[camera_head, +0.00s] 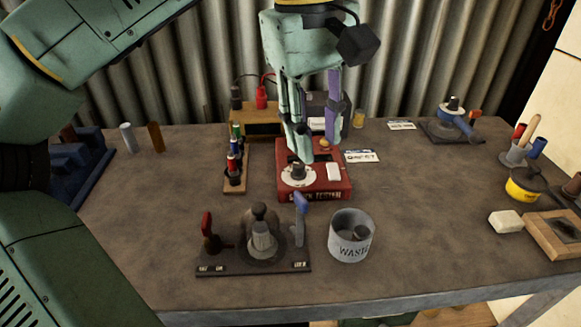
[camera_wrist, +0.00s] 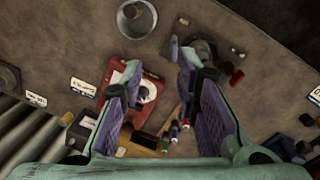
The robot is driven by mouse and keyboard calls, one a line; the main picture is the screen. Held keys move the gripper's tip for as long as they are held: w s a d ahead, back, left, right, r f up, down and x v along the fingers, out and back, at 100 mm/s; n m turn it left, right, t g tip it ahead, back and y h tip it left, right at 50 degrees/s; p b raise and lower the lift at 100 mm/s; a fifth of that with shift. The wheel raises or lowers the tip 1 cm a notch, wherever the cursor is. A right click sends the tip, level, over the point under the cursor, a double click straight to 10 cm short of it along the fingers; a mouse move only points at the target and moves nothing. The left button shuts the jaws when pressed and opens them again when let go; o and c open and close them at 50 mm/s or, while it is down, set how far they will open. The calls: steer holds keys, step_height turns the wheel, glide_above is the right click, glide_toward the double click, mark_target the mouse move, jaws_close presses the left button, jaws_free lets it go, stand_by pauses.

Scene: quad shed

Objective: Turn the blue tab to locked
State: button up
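A blue tab (camera_head: 300,205) stands upright at the right end of a dark plate (camera_head: 225,269) near the table's front. The plate also carries a red tab (camera_head: 207,226) at its left and a grey cone-shaped part (camera_head: 262,235) between them. Small labels on the plate are hard to read. The blue tab (camera_wrist: 174,48) also shows in the wrist view, beyond my fingers. My gripper (camera_head: 318,156) is open and empty, above the red tester box (camera_head: 325,187), behind and apart from the blue tab. It shows at the bottom of the wrist view (camera_wrist: 172,95).
A grey waste can (camera_head: 351,247) stands just right of the plate. A rack of coloured-handled pieces (camera_head: 235,180) is left of the red box. Another device with a blue handle (camera_head: 455,121) stands at the back right. Table space left of the plate is clear.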

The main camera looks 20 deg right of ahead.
mark_target(301, 196)
steer(key=shift+y, duration=0.6)
steer(key=f, duration=0.7)
steer(key=w+a+f, duration=0.1)
steer(key=f, duration=0.2)
steer(key=shift+a+f, duration=0.1)
steer(key=shift+f, duration=0.25)
steer(key=shift+c, duration=0.4)
jaws_close()
